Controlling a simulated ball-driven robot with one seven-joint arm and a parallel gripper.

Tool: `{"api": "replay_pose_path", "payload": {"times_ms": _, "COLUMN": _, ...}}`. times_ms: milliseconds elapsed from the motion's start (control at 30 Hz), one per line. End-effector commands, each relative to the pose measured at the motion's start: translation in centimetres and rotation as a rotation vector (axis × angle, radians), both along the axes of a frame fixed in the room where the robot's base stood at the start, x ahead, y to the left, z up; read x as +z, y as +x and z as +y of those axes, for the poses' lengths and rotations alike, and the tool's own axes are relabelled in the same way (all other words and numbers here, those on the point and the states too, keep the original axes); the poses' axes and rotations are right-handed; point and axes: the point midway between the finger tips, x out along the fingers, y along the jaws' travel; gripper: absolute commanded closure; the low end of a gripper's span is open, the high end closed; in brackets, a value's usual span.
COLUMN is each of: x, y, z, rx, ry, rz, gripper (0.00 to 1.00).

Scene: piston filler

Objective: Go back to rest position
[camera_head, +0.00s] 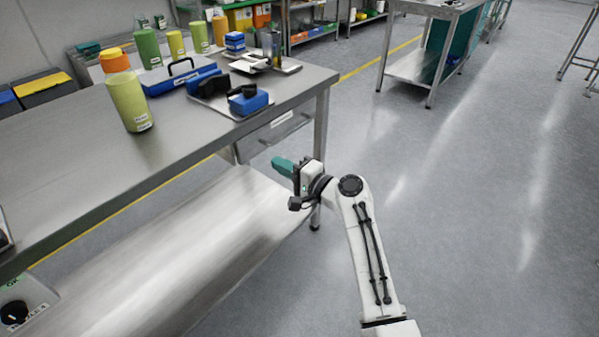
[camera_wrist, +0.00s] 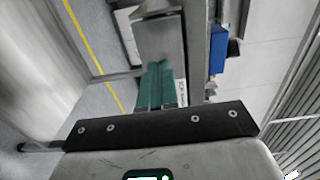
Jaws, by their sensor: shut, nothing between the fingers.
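My gripper (camera_head: 281,164) has teal fingers and is at the front right corner of the steel table (camera_head: 180,150), just below the level of the tabletop in the head view. Its fingers point left towards the drawer (camera_head: 274,136) under the tabletop. In the wrist view the two teal fingers (camera_wrist: 160,86) lie side by side, shut, with nothing between them. My white arm reaches up from the bottom of the head view to the gripper.
On the table stand a yellow-green bottle with an orange cap (camera_head: 127,95), a blue toolbox (camera_head: 183,76) and a blue device (camera_head: 249,100). A lower shelf (camera_head: 190,245) runs below the tabletop. A second steel table (camera_head: 410,68) stands behind. The floor (camera_head: 480,190) at right is clear.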

Motion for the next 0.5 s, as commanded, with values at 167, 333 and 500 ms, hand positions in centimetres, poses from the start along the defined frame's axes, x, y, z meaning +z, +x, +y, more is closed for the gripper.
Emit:
{"api": "replay_pose_path", "payload": {"times_ms": 167, "x": 0.1, "y": -2.2, "z": -2.2, "rx": 0.000, "ry": -0.001, "rz": 0.001, "gripper": 1.00}}
{"api": "replay_pose_path", "payload": {"times_ms": 333, "x": 0.0, "y": -3.4, "z": -3.3, "rx": 0.001, "ry": 0.000, "rz": 0.001, "gripper": 1.00}}
{"api": "replay_pose_path", "payload": {"times_ms": 500, "x": -0.1, "y": -3.8, "z": -3.7, "rx": 0.002, "ry": 0.000, "rz": 0.001, "gripper": 1.00}}
